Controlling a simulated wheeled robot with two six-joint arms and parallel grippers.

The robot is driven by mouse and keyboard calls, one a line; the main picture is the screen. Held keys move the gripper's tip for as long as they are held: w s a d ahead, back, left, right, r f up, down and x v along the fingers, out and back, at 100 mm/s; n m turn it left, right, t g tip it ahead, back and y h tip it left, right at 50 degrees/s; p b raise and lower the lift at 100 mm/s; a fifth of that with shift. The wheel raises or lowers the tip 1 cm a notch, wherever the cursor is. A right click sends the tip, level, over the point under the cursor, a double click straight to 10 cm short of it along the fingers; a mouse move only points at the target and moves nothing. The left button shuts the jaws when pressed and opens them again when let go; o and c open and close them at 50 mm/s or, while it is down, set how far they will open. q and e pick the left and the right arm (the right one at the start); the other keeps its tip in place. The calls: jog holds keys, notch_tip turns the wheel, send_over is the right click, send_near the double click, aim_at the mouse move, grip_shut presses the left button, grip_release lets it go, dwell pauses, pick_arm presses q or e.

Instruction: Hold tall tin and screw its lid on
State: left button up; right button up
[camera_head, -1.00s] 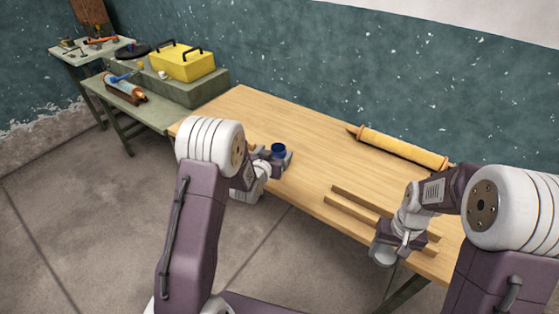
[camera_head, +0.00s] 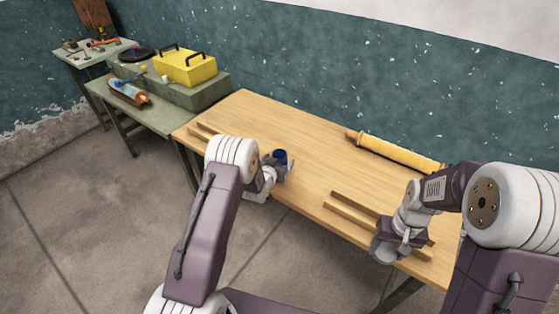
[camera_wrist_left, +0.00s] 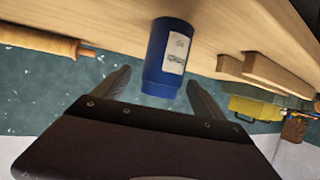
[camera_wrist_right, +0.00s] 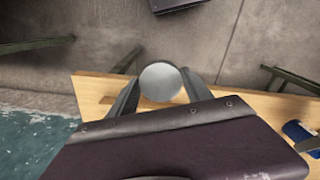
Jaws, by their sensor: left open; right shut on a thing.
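The tall blue tin (camera_head: 280,155) stands upright near the front edge of the wooden table. In the left wrist view the tin (camera_wrist_left: 166,62) carries a pale label and sits between my spread fingers. My left gripper (camera_head: 283,167) is open around the tin, with a gap visible at each finger. My right gripper (camera_head: 385,248) is over the table's front right edge, well to the right of the tin. In the right wrist view it is shut on a round grey lid (camera_wrist_right: 160,82). The tin also shows at the right edge of that view (camera_wrist_right: 301,134).
Wooden strips (camera_head: 350,213) lie beside my right gripper, and others are at the table's left end. A rolling-pin-shaped roll (camera_head: 395,150) lies along the back edge. The table's middle (camera_head: 315,165) is clear. A yellow toolbox (camera_head: 185,66) stands on a side bench.

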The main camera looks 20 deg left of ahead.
aim_at(281, 156)
pick_arm(q)
jog(key=shift+w+f, duration=0.15)
jog(key=shift+w, duration=0.1)
jog(key=x, duration=0.5)
jog(key=shift+w+a+f, duration=0.1)
jog(key=shift+a+f, duration=0.05)
jog(key=c, duration=1.7)
